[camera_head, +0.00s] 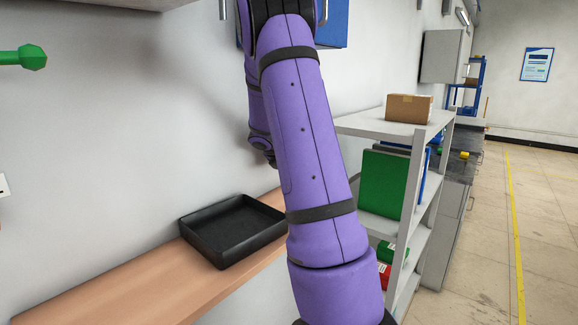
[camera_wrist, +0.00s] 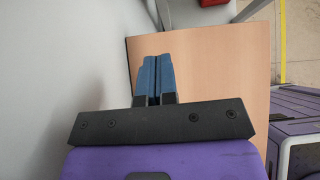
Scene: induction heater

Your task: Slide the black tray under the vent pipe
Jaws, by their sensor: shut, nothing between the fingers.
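The black tray (camera_head: 232,230), shallow and square with raised walls, lies flat and empty on the wooden shelf (camera_head: 135,290) against the wall in the head view. Its right corner comes close to my purple arm in the picture. My gripper (camera_wrist: 158,62) shows in the wrist view with its two blue fingers together and nothing between them, above the bare wooden surface. The tray does not show in the wrist view. In the head view my gripper is hidden behind my arm. I cannot identify a vent pipe in either view.
A green knob-ended fitting (camera_head: 32,57) sticks out at the upper left. The wooden shelf is clear left of the tray.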

